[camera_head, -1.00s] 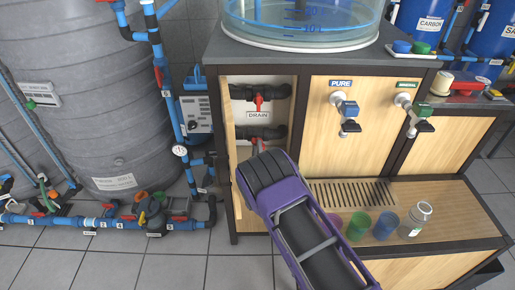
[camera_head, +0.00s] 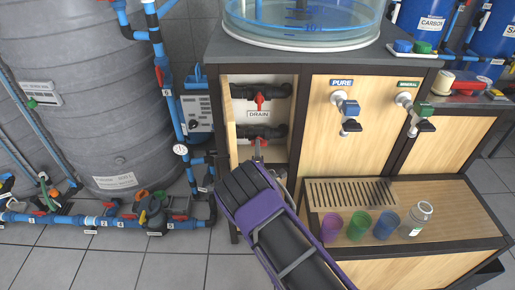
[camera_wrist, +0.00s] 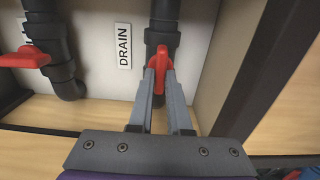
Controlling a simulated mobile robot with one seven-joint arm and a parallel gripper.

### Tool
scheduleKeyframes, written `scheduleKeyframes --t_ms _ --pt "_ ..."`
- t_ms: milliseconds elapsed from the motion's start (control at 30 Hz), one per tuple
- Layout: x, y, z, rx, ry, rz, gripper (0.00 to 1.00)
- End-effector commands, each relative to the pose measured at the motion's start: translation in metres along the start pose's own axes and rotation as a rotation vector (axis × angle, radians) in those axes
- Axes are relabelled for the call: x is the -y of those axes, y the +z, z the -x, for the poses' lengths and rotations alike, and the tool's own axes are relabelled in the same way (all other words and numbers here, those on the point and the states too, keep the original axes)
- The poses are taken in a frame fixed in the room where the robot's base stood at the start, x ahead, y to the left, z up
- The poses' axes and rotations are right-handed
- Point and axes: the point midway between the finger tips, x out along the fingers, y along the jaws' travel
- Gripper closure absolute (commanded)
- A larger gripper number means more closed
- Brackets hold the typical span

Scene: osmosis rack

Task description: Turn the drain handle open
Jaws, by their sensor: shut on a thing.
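Inside the open cabinet bay, a black pipe valve with a red lower handle (camera_head: 259,142) sits below the DRAIN label (camera_head: 259,114). A second, upper valve with a red handle (camera_head: 259,99) sits above the label. In the wrist view the lower handle (camera_wrist: 160,62) stands between the two grey fingers of my gripper (camera_wrist: 158,85), which are closed on it. The upper handle (camera_wrist: 25,58) shows apart at the left there, with the label (camera_wrist: 124,46) between the two. In the head view my purple and black wrist hides the lower part of the bay.
The bay's wooden side wall (camera_wrist: 232,60) stands close to the right of my fingers in the wrist view. Blue floor pipes (camera_head: 110,222) run at left.

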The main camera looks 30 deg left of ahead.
Motion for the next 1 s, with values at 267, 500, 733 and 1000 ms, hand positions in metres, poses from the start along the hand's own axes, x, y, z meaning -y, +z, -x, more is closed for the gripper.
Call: scheduleKeyframes --t_ms 267,500,733,1000 --pt "0.0001 -0.0002 0.0001 0.0 0.0 0.021 1.0" --pt "0.0002 -0.0002 0.0001 -0.001 0.0 0.021 1.0" --pt "0.0003 -0.0001 0.0001 0.0 0.0 0.019 0.54" --pt "0.0001 -0.0002 0.0014 0.0 -0.001 0.019 0.54"
